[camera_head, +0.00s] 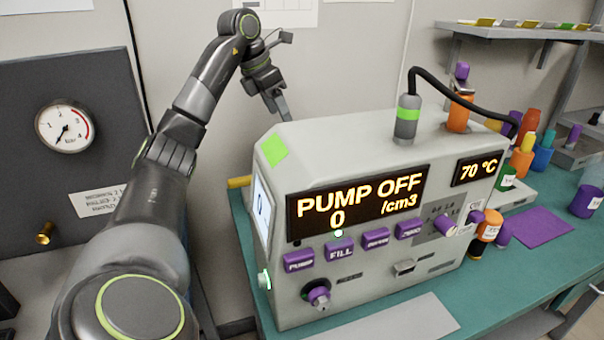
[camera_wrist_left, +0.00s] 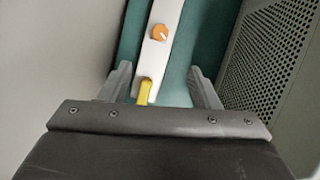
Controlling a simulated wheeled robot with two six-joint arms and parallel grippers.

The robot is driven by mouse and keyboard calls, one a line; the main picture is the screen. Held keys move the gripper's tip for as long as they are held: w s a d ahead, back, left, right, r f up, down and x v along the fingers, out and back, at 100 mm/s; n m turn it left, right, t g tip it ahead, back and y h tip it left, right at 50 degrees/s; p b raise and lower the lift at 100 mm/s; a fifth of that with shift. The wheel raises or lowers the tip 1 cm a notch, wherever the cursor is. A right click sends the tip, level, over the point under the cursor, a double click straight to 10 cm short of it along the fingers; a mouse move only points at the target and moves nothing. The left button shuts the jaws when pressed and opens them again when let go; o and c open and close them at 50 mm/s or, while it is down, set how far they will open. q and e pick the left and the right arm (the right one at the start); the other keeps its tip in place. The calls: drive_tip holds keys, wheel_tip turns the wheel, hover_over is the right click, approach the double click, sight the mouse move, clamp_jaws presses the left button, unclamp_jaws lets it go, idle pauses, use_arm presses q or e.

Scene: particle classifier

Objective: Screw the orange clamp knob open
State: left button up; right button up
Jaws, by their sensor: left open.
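The orange clamp knob (camera_wrist_left: 159,33) shows in the left wrist view, with a white mark on its face. It sits on a pale strip-like part (camera_wrist_left: 154,58) with a yellow end piece (camera_wrist_left: 145,90). In the head view the knob cannot be seen. My left gripper (camera_wrist_left: 162,84) is open and empty, its two fingers on either side of the strip's line in the picture. The knob appears beyond the fingertips, apart from them. In the head view the left gripper (camera_head: 280,105) points down at the back left of the grey machine. My right gripper is not in view.
The grey machine (camera_head: 350,150) with a "PUMP OFF" display stands on the green table (camera_head: 510,270). A perforated panel (camera_wrist_left: 270,50) is close on the right in the left wrist view. A yellow tube end (camera_head: 238,182) sticks out left of the machine. Bottles crowd the right.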

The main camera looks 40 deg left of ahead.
use_arm(q)
drive_tip(key=b+x, duration=0.1)
drive_tip(key=x, duration=1.7)
drive_tip(key=shift+s+f, duration=0.1)
drive_tip(key=shift+s, duration=0.05)
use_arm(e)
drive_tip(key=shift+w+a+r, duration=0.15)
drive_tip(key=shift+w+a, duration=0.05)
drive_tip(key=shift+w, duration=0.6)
